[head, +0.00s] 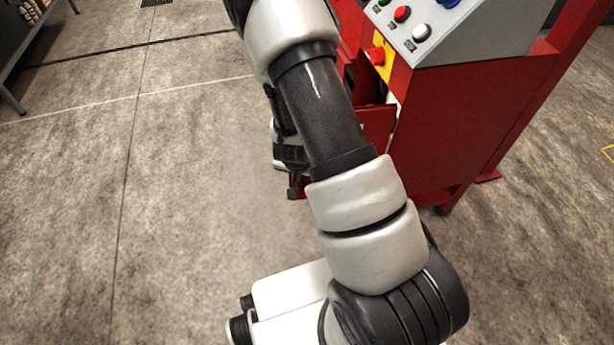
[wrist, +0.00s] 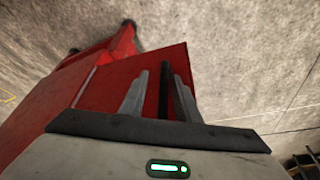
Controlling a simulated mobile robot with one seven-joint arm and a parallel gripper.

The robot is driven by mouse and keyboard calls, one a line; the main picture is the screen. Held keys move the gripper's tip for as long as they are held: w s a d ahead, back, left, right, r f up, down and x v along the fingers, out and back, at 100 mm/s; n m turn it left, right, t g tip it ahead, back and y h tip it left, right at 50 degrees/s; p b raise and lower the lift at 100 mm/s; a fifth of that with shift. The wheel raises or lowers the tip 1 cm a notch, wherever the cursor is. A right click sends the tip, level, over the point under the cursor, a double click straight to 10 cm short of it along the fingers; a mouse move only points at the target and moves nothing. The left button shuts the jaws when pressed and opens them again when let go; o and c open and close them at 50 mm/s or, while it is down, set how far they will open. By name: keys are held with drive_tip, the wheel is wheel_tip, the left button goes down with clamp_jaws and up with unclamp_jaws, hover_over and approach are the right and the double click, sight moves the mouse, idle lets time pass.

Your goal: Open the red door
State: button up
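The red door (wrist: 115,87) shows in the wrist view as a flat red panel behind my fingers. A dark upright bar, its handle (wrist: 165,90), stands between the two fingers of my gripper (wrist: 161,82). The fingers are apart, with a visible gap on the left of the bar and a narrow one on the right. In the head view the door (head: 378,127) is a small red panel standing out from the cabinet, apparently ajar. My arm hides most of it and most of my gripper there.
The red cabinet (head: 455,125) carries a sloped grey control panel (head: 440,30) with coloured buttons and a red knob on a yellow plate (head: 377,56). Open concrete floor (head: 190,180) lies to the left. A grey rack (head: 30,45) stands at the far left.

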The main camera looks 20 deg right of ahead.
drive_tip(key=p+v, duration=0.7)
drive_tip(key=v, duration=0.9)
drive_tip(key=shift+s+r, duration=0.2)
drive_tip(key=shift+r, duration=0.15)
drive_tip(key=shift+a, duration=0.1)
